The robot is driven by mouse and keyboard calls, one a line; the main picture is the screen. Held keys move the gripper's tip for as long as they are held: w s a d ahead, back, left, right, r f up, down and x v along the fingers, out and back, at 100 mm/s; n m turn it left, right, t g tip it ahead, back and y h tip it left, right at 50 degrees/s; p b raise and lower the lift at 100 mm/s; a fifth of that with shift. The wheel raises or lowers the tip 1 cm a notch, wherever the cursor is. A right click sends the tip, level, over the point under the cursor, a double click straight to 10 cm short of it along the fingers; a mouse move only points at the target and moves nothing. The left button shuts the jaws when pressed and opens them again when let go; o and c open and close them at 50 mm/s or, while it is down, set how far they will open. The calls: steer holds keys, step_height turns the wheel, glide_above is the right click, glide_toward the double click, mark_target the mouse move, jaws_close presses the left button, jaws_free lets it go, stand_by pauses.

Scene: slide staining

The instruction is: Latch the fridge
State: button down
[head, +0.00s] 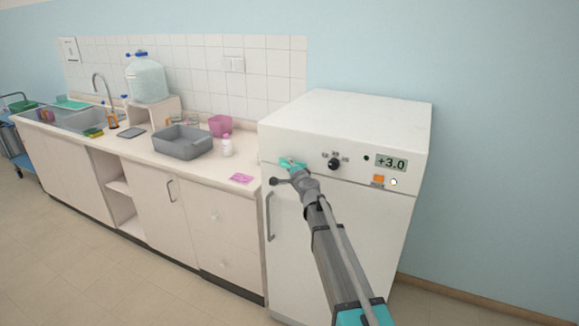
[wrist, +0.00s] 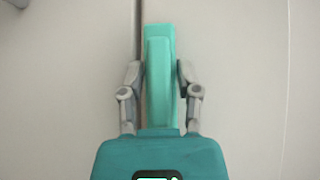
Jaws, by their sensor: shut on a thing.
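The white fridge (head: 345,120) stands at the right end of the counter, and its door (head: 350,225) looks shut, with a thin seam below the control panel. A teal latch (head: 286,161) sits at the seam near the door's upper left corner. In the wrist view the latch (wrist: 158,60) lies alongside the dark seam, roughly parallel to it. My gripper (wrist: 160,75) is shut on the latch, one finger on each side. In the head view my gripper (head: 296,167) covers part of the latch. Whether the latch is engaged cannot be told.
A vertical grey door handle (head: 269,216) is below the latch. The fridge panel has a black knob (head: 335,163) and a display (head: 391,163).

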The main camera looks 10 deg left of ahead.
steer(key=shift+s+n+g+h+p, duration=0.1)
steer(key=shift+n+g+h+p, duration=1.2)
steer(key=shift+p, duration=1.55)
steer(key=n+g+h+p, duration=0.2)
steer(key=p, duration=0.2)
steer(key=shift+r+n+h, duration=0.15)
steer(key=shift+n+h, duration=0.15)
steer(key=shift+n+g+h+p, duration=0.8)
steer(key=shift+g+h+p, duration=0.1)
steer(key=shift+h+p, duration=0.25)
steer(key=n+g+h, duration=0.1)
steer(key=h, duration=0.2)
steer(key=shift+f+n, duration=0.2)
steer(key=shift+n, duration=0.2)
steer(key=shift+p, duration=0.3)
steer(key=c, duration=0.6)
jaws_free()
steer(key=shift+o, duration=0.2)
steer(key=shift+r, duration=0.1)
